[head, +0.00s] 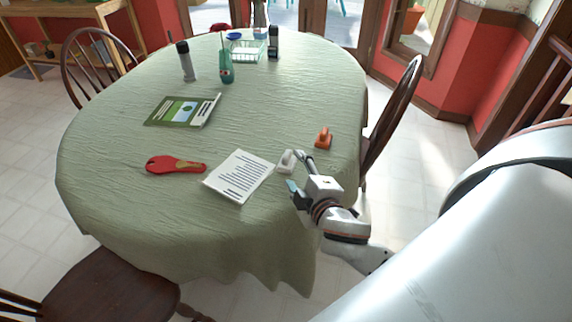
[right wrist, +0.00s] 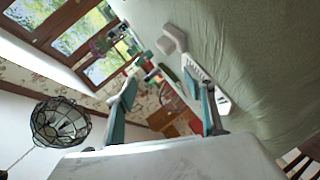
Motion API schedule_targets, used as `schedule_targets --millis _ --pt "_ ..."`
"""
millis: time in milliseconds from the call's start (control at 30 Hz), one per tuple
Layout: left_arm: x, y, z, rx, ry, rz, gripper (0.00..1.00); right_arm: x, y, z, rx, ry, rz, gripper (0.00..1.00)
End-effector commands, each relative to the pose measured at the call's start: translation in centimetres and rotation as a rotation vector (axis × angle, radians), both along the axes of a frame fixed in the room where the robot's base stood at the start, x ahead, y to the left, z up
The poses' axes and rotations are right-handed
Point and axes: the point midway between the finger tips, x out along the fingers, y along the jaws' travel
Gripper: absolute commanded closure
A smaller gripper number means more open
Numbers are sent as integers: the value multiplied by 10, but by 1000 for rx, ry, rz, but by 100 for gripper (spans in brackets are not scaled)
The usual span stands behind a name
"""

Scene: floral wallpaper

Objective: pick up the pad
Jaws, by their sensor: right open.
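The pad (head: 240,176), a white sheet-like block with dark printed lines, lies flat on the green tablecloth near the table's front right. In the right wrist view the pad (right wrist: 222,101) shows edge-on, partly hidden behind a teal-tipped finger. My right gripper (head: 298,172) is open and empty just right of the pad, apart from it as far as I can see. Its two fingers also show in the right wrist view (right wrist: 160,86). A small white object (head: 286,161) sits between the pad and the gripper. My left gripper is not in view.
An orange stapler-like object (head: 323,138) lies behind my right gripper. A red paddle-shaped item (head: 176,165) and a green booklet (head: 182,110) lie to the left. Bottles (head: 226,68) and a mint basket (head: 246,52) stand farther back. A chair (head: 393,112) stands at the right edge.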

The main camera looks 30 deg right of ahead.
Motion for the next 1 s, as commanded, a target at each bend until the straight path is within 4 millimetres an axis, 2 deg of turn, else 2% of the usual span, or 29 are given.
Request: schedule_targets --millis 33,167,300,400,500,633,700,767,867,967,1000 --pt "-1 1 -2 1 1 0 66 15 7 18 -43 -64 42 47" --pt "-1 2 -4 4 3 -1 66 49 34 70 -167 -243 172 47" --pt "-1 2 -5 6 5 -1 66 75 85 130 -352 -463 378 47" --pt "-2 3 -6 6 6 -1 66 82 126 160 -507 -602 549 47" --pt "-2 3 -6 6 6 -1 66 80 166 175 -675 -713 729 47" --pt "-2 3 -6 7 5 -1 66 73 205 169 -908 -803 971 47" --pt "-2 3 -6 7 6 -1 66 70 217 156 -1038 -821 1103 47" --pt "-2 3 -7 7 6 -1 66 69 220 139 -1151 -817 1217 47" --pt "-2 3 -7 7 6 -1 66 69 211 107 -1334 -767 1406 47" --pt "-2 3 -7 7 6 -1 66 76 182 73 -1504 -659 1583 47" --pt "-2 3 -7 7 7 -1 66 79 165 60 -1567 -599 1652 47"
